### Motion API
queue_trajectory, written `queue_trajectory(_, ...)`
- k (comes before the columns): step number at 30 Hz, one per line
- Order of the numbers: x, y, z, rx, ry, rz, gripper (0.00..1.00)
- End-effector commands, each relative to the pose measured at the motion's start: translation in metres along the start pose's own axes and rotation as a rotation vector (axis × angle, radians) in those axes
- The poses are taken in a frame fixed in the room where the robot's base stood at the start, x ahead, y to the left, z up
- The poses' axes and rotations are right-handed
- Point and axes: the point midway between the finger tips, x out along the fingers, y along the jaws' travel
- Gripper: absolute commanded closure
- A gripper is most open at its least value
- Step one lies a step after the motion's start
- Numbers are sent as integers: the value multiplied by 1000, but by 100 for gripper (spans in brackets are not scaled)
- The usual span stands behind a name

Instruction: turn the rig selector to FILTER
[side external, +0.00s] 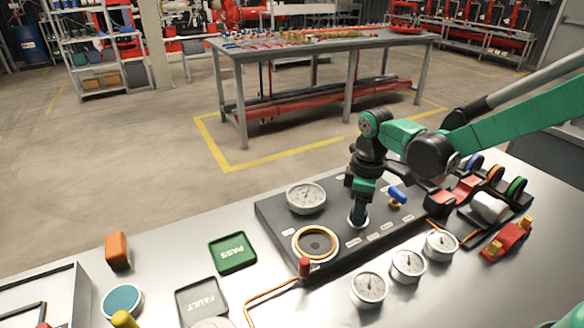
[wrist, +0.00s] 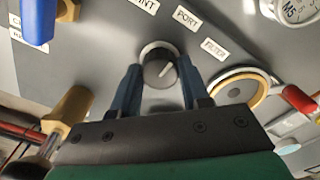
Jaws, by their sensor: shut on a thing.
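The rig selector is a round dark knob with a pale collar (wrist: 158,62), seen in the wrist view. My gripper (wrist: 160,78) is shut on the knob, with one blue finger on each side. The knob's white pointer line slants up and right, roughly towards the FILTER label (wrist: 214,49); exact alignment is hard to tell. The PORT label (wrist: 186,18) sits above it. In the side view my gripper (side external: 358,212) points down at the panel (side external: 275,212), and its fingers hide most of the knob.
A gauge (side external: 306,198) and a yellow-ringed port (side external: 316,243) are left of my gripper. A blue-handled valve (side external: 397,194) stands close on the right. A red-tipped lever (side external: 304,267) is at the panel's front edge. Loose gauges (side external: 408,264) lie in front.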

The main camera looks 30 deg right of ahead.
Motion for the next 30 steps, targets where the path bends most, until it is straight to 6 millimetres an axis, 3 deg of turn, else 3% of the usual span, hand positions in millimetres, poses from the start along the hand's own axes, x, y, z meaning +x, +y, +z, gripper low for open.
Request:
queue_trajectory(21, 0, 0, -1, 548, 1, 0, 100)
queue_trajectory(30, 0, 0, -1, 695, 1, 0, 100)
